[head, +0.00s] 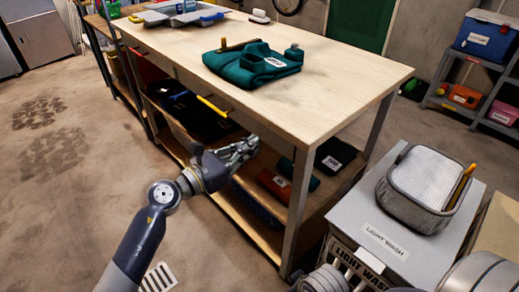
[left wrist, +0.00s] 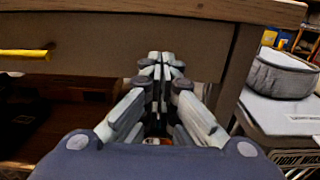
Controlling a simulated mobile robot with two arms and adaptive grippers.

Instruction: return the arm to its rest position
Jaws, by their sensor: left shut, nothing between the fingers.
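My left arm reaches in from the lower left in the head view. Its gripper (head: 250,145) is shut and empty, in front of the workbench's near side and below the level of its top. In the left wrist view the fingers (left wrist: 160,62) are closed together at the tips, with the bench's front panel (left wrist: 100,38) behind them. My right gripper does not show; only grey parts of my own body appear at the lower right of the head view.
The wooden workbench (head: 340,75) bears a folded green garment (head: 250,68). Its lower shelf (head: 245,225) holds several folded items. A light-wash hamper (head: 385,225) with a grey basket (head: 425,190) stands at right. Open floor (head: 70,210) lies at left.

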